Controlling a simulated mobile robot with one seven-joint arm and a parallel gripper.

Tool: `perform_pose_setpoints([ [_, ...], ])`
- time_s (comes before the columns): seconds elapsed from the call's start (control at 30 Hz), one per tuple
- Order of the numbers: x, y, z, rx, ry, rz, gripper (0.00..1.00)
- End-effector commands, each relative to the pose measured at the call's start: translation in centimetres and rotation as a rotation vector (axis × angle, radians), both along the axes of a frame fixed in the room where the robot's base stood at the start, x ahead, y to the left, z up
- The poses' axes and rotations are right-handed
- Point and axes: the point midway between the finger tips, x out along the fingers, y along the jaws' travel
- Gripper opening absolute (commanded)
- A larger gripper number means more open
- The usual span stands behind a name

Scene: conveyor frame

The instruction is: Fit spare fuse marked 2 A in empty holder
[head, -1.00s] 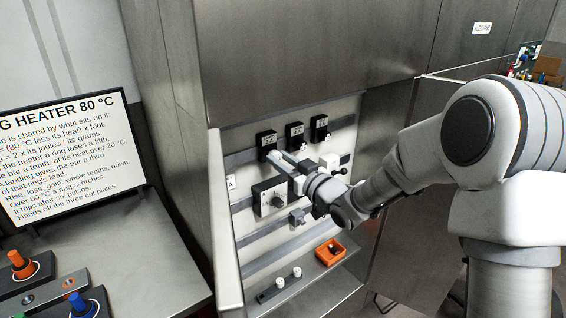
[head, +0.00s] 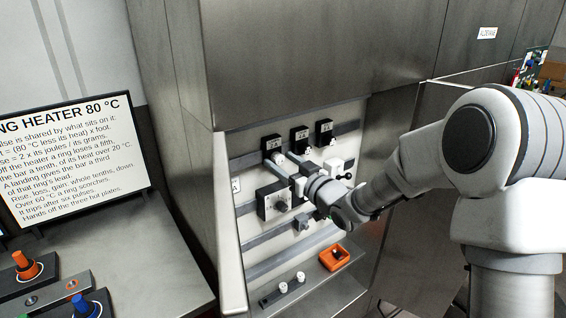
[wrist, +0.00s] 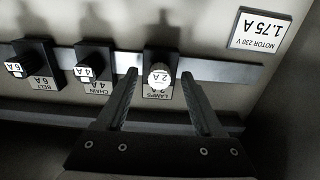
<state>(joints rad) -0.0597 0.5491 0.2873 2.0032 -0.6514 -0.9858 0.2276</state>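The holder labelled LAMPS 2 A is the left black holder (head: 272,143) in the head view; it also shows in the wrist view (wrist: 163,58). A white-capped fuse marked 2 A (wrist: 159,76) sits at this holder, its cap facing me; whether it is fully seated I cannot tell. My gripper (wrist: 160,80) is open, with one finger on each side of the cap and gaps visible on both sides. In the head view my gripper (head: 287,161) is right at the panel. A low rack (head: 272,297) holds two white-capped fuses.
The CHAIN 4 A (wrist: 93,60) and BELT 6 A (wrist: 38,62) holders beside it have fuses. An orange tray (head: 334,258) stands on the shelf below. A dial box (head: 273,200) is under the holders. Cabinet walls flank the panel; a MOTOR 1.75 A plate (wrist: 262,33) is nearby.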

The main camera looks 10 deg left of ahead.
Motion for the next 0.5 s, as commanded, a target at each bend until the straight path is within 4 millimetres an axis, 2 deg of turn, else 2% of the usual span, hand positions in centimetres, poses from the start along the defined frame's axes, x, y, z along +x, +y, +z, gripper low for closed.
perform_pose_setpoints([
  [0.27,-0.3,-0.4,0.0,-0.001,0.000,-0.001,0.69],
  [0.37,-1.0,-1.3,-0.1,-0.001,0.000,-0.001,0.69],
  [0.5,-2.8,-3.4,0.0,-0.002,-0.001,-0.003,0.69],
])
